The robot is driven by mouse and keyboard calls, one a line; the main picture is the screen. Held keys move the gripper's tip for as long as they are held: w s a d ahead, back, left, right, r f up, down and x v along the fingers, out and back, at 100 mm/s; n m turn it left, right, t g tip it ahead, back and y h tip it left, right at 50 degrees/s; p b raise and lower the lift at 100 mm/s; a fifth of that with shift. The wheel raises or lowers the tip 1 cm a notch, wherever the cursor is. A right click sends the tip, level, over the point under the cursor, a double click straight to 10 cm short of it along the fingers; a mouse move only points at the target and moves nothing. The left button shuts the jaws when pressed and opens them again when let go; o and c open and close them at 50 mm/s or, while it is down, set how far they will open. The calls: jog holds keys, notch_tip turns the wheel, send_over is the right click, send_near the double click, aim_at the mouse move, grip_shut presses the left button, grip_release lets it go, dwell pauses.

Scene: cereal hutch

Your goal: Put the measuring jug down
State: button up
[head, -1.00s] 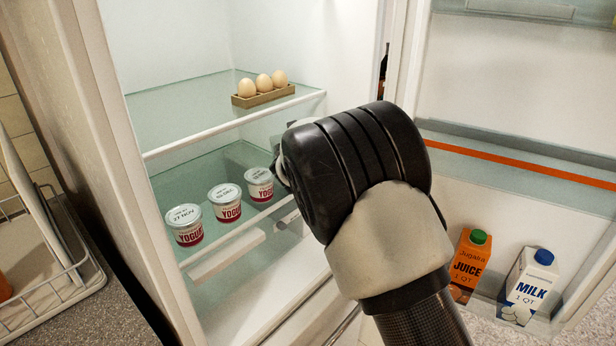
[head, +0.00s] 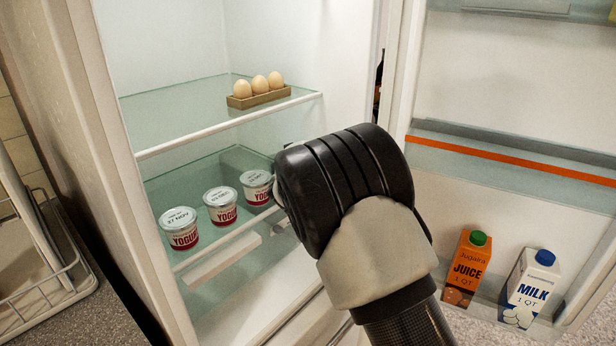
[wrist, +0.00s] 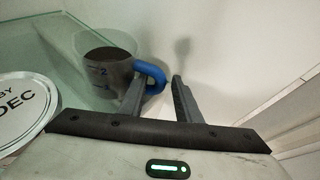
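The measuring jug (wrist: 104,72) is a clear cup with dark contents, marks on its side and a blue handle (wrist: 156,74). In the wrist view it stands upright, apparently on the glass shelf (wrist: 30,55). My gripper (wrist: 159,80) has its two fingers apart at the handle. The left finger overlaps the handle's loop, and a gap shows between the handle and the right finger. In the head view my wrist hides the jug and the fingers.
Three yogurt cups (head: 221,206) stand in a row on the lower fridge shelf (head: 200,262); one lid (wrist: 22,108) is close at left in the wrist view. Eggs (head: 259,85) sit above. Juice (head: 467,268) and milk (head: 532,285) stand in the open door. A pale wall (wrist: 235,50) is at right.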

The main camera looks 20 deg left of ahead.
jog(key=shift+r, duration=0.25)
jog(key=p+v, duration=0.1)
jog(key=v, duration=1.1)
jog(key=shift+f, duration=0.1)
